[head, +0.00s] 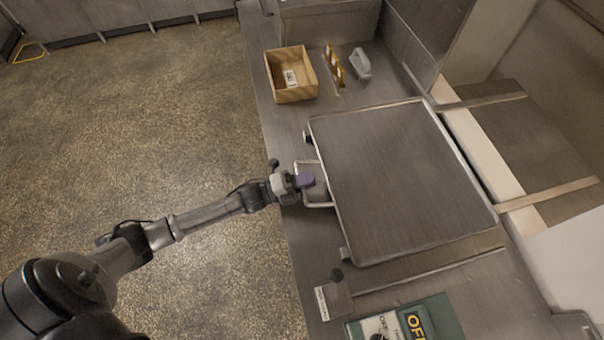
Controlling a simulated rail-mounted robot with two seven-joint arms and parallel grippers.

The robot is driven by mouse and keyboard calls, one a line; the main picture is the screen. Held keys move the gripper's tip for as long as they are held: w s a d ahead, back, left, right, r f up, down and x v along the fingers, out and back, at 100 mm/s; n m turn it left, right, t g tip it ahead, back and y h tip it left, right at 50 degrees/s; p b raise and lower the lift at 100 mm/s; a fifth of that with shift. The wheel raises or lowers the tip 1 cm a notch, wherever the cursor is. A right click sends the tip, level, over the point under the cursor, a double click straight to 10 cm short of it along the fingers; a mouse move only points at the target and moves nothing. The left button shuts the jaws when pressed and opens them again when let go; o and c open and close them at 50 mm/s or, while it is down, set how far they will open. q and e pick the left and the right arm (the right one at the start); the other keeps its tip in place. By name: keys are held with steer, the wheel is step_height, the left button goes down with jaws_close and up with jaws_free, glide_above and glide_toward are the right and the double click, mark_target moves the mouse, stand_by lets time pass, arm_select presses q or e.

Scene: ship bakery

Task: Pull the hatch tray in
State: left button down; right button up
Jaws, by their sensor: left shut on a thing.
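The hatch tray (400,180) is a large, flat, grey metal tray with a raised rim, lying on the steel counter and empty. A pale loop handle (318,204) stands out from its left side. The tray's right edge lies close to the pale sill (480,150) of the hatch opening. My right gripper is not in view.
A green panel marked OFF (436,318) and a small dark-knobbed lever (337,286) are at the front. The floor at left is clear.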

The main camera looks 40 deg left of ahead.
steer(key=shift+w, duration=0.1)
arm_select(q)
steer(key=c, duration=1.5)
jaws_free()
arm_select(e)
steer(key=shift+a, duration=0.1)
arm_select(q)
steer(key=o, duration=0.3)
steer(key=shift+s+a, duration=0.2)
steer(key=shift+s, duration=0.05)
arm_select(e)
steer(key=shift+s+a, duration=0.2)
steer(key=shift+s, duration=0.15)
arm_select(q)
steer(key=shift+o, duration=0.5)
steer(key=shift+w+d, duration=0.1)
steer(key=shift+w, duration=0.05)
arm_select(e)
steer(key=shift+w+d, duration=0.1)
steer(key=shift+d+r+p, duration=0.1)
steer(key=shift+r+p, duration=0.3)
steer(key=shift+p, duration=0.05)
arm_select(q)
steer(key=v, duration=1.3)
steer(key=shift+s+a, duration=0.3)
